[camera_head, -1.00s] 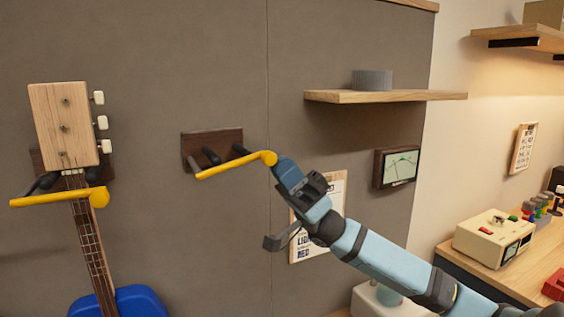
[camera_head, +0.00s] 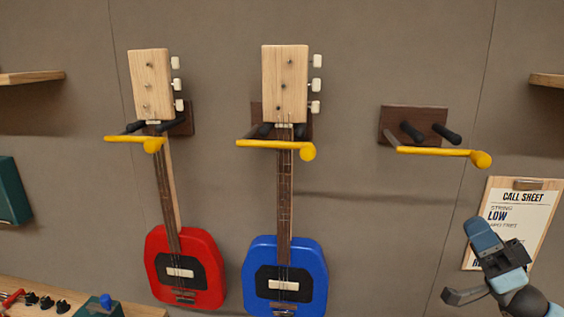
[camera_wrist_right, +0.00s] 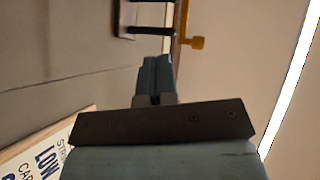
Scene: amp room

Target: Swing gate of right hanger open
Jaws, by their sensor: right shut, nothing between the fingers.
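The right hanger (camera_head: 414,125) is an empty dark wood block with two black pegs on the wall. Its yellow gate (camera_head: 432,151) lies across the front of the pegs, with a round knob (camera_head: 481,159) at its right end. The knob also shows in the right wrist view (camera_wrist_right: 196,42). My right gripper (camera_head: 474,226) is shut and empty, below the knob and apart from it. Its closed fingers (camera_wrist_right: 155,75) point toward the hanger in the wrist view. My left gripper is not in view.
A blue guitar (camera_head: 285,280) hangs on the middle hanger and a red guitar (camera_head: 187,270) on the left one, each behind a yellow gate. A call sheet (camera_head: 508,210) hangs behind my right gripper. Wall shelves stand at both sides.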

